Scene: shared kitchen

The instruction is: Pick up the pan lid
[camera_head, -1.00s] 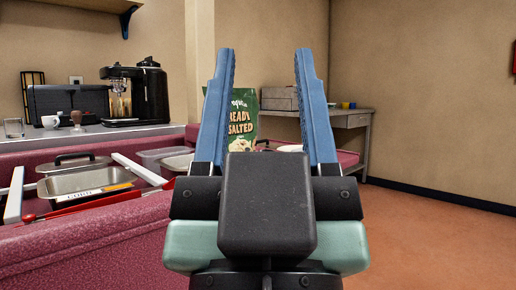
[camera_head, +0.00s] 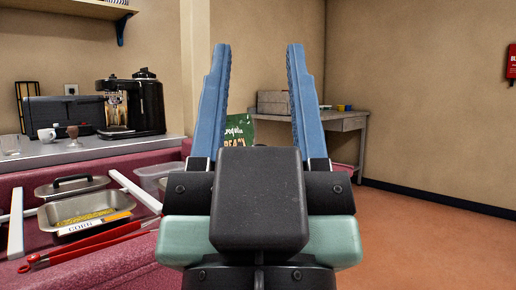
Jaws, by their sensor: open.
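The pan lid (camera_head: 73,186) is a grey metal lid with a dark bar handle. It lies at the left, behind a metal pan (camera_head: 86,212) that holds yellow corn and carries a label. My gripper (camera_head: 259,50) stands in the middle of the picture with its two blue fingers pointing up and apart. It is open, with nothing held between the fingers. It is to the right of the lid and well apart from it. My gripper's body hides part of the red counter.
Red-handled tongs (camera_head: 80,247) lie in front of the pan. White bars (camera_head: 135,190) flank it. A green crisp bag (camera_head: 238,132) stands behind my gripper. A coffee machine (camera_head: 147,105) stands on the back counter. The floor (camera_head: 430,235) at the right is clear.

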